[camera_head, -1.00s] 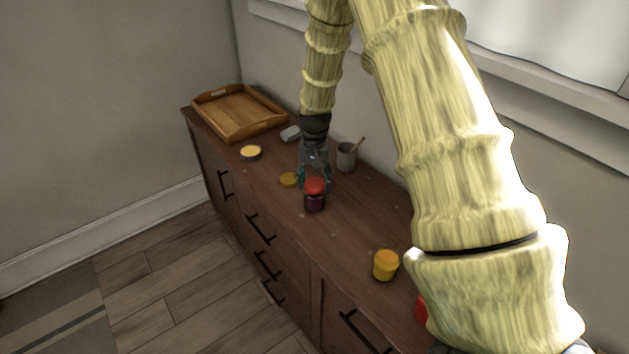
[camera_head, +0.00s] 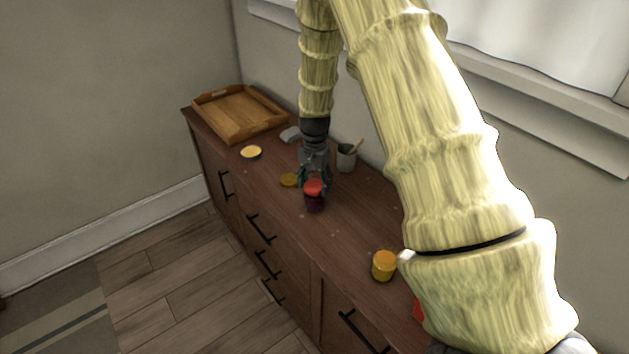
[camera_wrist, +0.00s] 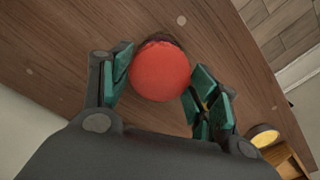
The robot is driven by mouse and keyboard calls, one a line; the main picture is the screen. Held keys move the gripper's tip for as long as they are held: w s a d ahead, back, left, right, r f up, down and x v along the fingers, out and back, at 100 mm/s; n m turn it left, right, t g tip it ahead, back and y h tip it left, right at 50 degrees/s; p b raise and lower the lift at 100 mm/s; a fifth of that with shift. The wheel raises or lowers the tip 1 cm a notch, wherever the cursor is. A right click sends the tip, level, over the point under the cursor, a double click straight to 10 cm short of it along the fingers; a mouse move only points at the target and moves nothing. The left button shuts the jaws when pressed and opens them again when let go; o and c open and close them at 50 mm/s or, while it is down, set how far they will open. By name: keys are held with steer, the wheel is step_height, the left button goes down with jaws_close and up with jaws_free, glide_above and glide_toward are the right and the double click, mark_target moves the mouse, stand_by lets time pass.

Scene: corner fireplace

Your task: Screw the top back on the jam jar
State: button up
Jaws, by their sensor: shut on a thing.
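The jam jar (camera_head: 314,204) is dark red and stands upright near the front edge of the wooden cabinet top. Its red top (camera_head: 314,187) sits on the mouth; I cannot tell how tight it is. My gripper (camera_head: 315,182) points down over the jar and is shut on the red top. In the wrist view the round red top (camera_wrist: 160,72) lies between the teal finger pads. A dark sliver of the jar (camera_wrist: 160,39) shows past its far edge, and the rest of the jar is hidden under the top.
A grey cup with a stick (camera_head: 346,160) stands close to my gripper's right. A yellow jar (camera_head: 384,266) stands nearer, a round yellow-topped tin (camera_head: 251,152) and wooden tray (camera_head: 238,113) farther back.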

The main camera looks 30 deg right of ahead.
stand_by(0.3)
steer(key=shift+m+p, duration=0.85)
steer(key=shift+m, duration=0.65)
steer(key=shift+m+p, duration=0.3)
steer(key=shift+m, duration=0.1)
steer(key=shift+m+p, duration=0.55)
steer(key=shift+m, duration=0.55)
steer(key=shift+m+p, duration=0.35)
steer(key=shift+m, duration=0.05)
steer(key=shift+m+p, duration=0.5)
steer(key=shift+m, duration=0.6)
